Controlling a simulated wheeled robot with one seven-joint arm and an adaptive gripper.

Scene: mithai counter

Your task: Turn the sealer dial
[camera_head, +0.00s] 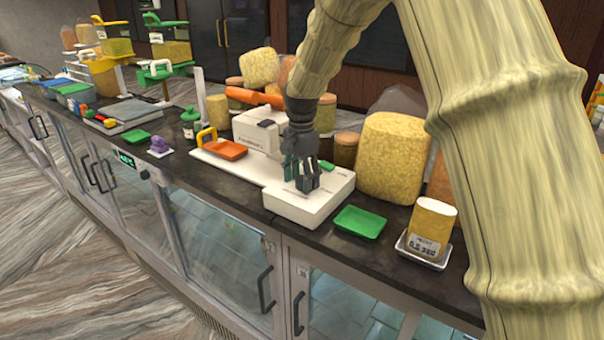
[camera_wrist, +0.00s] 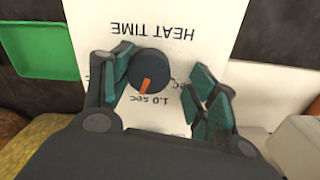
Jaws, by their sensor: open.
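The sealer dial (camera_wrist: 149,72) is a round dark knob with an orange pointer, set in a white panel lettered "HEAT TIME" and "1.0 sec" in the wrist view. The lettering is upside down there, and the pointer is directed toward the picture's bottom. My gripper (camera_wrist: 163,88) is open over the panel, with teal-padded fingers on either side of the dial. The left finger looks very close to the dial; I cannot tell if it touches. In the head view my gripper (camera_head: 303,180) points down over the white sealer body (camera_head: 298,208), and the dial is hidden.
An orange tray (camera_head: 225,150) is to the left. Tall yellow blocks and jars (camera_head: 393,155) stand close behind. The dark counter's front edge runs along the near side.

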